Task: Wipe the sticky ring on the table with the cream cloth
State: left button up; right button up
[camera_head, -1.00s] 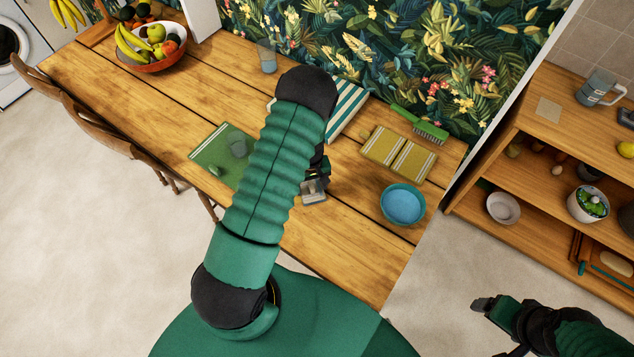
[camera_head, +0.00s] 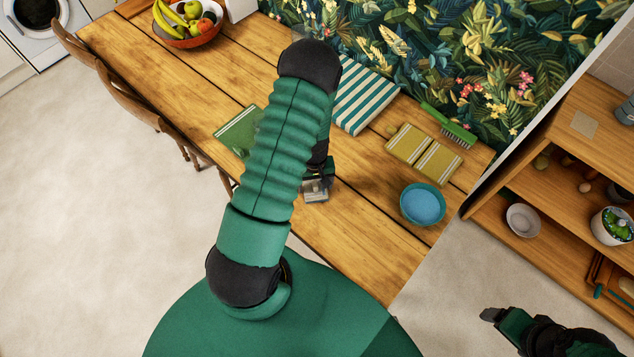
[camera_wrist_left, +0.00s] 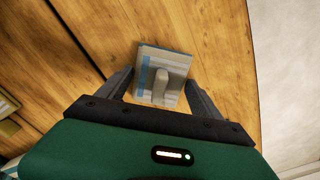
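The cream cloth (camera_wrist_left: 147,92) is a small folded pad with a blue stripe and a raised greyish tab. I cannot make out the sticky ring; my left arm covers part of the table. My right gripper (camera_head: 494,316) is off the table at lower right, its fingers unclear.
A blue bowl (camera_head: 423,205), a mustard striped cloth (camera_head: 424,153), a green brush (camera_head: 448,125) and a teal-striped cloth (camera_head: 365,100) lie to the right. A green mat (camera_head: 236,130) and a fruit bowl (camera_head: 188,38) are to the left. Bare wood surrounds the gripper.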

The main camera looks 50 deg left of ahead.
pick_arm(q)
jog(key=shift+f+b, duration=0.35)
jog(key=shift+f, duration=0.05)
jog(key=shift+r, duration=0.1)
jog(key=c, duration=1.4)
jog(key=shift+r+p, duration=0.35)
jog(key=shift+p, duration=0.1)
jog(key=c, duration=0.3)
notch_tip(320, 180, up, 4)
jog(key=p, duration=0.3)
jog(key=shift+r+p, duration=0.25)
jog(key=shift+p, duration=0.05)
grip_shut()
jog(key=shift+f, duration=0.1)
